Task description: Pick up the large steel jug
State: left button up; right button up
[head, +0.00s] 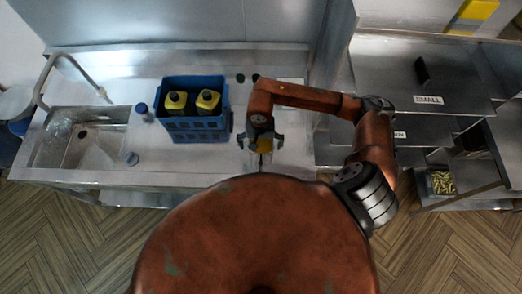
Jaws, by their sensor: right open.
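I cannot make out a large steel jug in the head view. My right gripper (262,146) hangs over the front part of the steel counter (210,165), to the right of the blue crate. Its fingers are spread apart and it is open. A small yellowish patch shows between the fingers; I cannot tell what it belongs to. My right arm and my body hide part of the counter there. My left gripper is not in view.
A blue crate (193,136) holds yellow-and-black containers (207,101). A sink (88,138) with a tap (75,65) is at the left. Small dark-blue items (142,108) lie beside the crate. Steel shelving (410,70) with a "SMALL" label (428,99) stands at the right.

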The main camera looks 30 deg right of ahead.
aim_at(261, 150)
jog(key=shift+s+f+p, duration=0.1)
jog(key=shift+f+p, duration=0.4)
jog(key=shift+f, duration=1.4)
jog(key=shift+c, duration=0.4)
jog(key=c, duration=1.9)
